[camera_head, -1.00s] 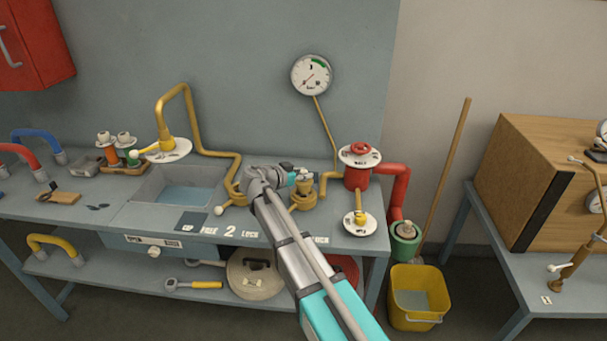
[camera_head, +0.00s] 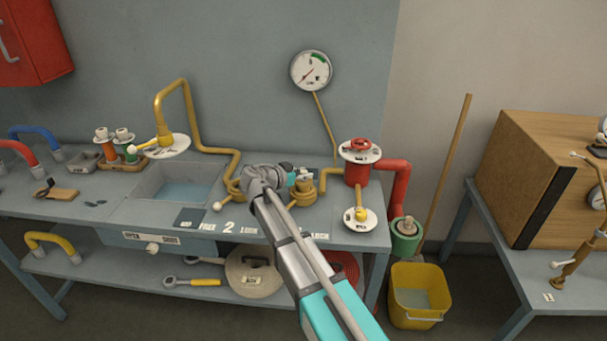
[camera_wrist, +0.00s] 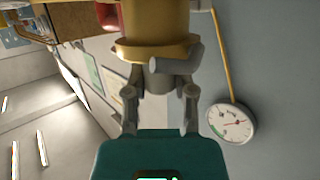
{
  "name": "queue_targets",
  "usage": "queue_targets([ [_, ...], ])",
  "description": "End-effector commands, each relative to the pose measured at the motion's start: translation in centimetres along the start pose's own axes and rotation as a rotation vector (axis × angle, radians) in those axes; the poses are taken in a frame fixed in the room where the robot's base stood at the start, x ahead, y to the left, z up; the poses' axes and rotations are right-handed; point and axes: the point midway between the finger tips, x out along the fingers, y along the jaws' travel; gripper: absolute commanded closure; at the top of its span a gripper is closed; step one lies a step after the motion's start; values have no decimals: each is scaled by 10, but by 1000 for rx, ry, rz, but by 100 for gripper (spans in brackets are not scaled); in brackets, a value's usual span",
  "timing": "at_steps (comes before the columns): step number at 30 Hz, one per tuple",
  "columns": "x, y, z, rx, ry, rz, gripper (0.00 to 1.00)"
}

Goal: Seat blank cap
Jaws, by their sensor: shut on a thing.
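A brass fitting (camera_head: 304,194) stands on the bench at the end of a brass pipe. In the wrist view its body (camera_wrist: 152,20) and wide collar (camera_wrist: 155,50) fill the top centre. My gripper (camera_wrist: 160,78) is shut on a grey, round piece (camera_wrist: 160,82), apparently the blank cap, right at the collar. The fingers hide much of it, and I cannot tell whether it sits in the fitting. A grey stub (camera_wrist: 175,63) crosses in front of the collar.
A red valve body (camera_head: 357,174) with a white disc stands right of the fitting. A lever with a white plate (camera_head: 360,218) is in front of it. A second brass fitting (camera_head: 236,190) and a sink (camera_head: 180,190) lie left. A gauge (camera_head: 311,70) hangs above.

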Motion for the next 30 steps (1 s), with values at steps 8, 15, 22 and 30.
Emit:
queue_targets([
  [8, 2, 0, 6, 0, 1, 0, 100],
  [15, 3, 0, 10, 0, 1, 0, 100],
  [22, 3, 0, 10, 0, 1, 0, 48],
  [30, 3, 0, 10, 0, 0, 0, 26],
])
